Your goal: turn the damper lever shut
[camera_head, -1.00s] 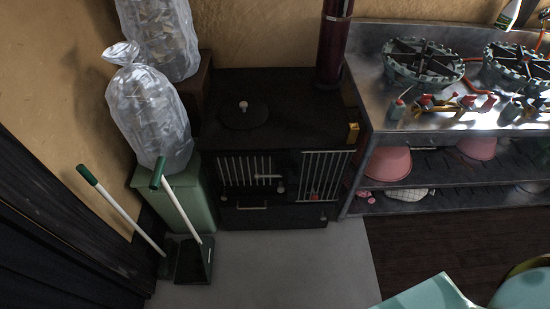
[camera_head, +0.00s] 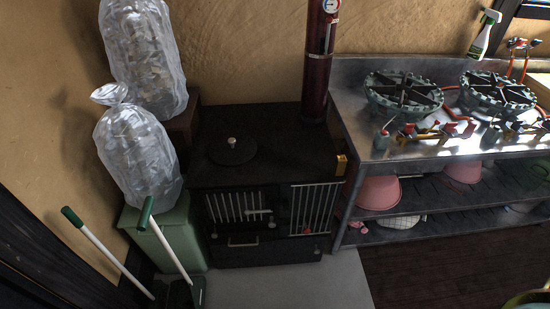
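A black stove (camera_head: 265,150) stands against the clay wall, with two barred panels on its front. A dark red flue pipe (camera_head: 317,75) rises from its back right. A round gauge (camera_head: 331,6) sits high on the pipe, with a small red piece (camera_head: 333,20) just below it. A short pale horizontal handle (camera_head: 258,211) crosses the left barred panel, and a red knob (camera_head: 307,231) is low on the right one. I cannot tell which part is the damper lever, or its position. Neither of my grippers is in view.
Left of the stove are a green bin (camera_head: 165,240), clear bags (camera_head: 138,150) and a white-handled broom (camera_head: 105,250). A metal counter (camera_head: 400,155) with gas burners (camera_head: 402,92) stands close on the right. Grey floor (camera_head: 300,285) in front of the stove is clear.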

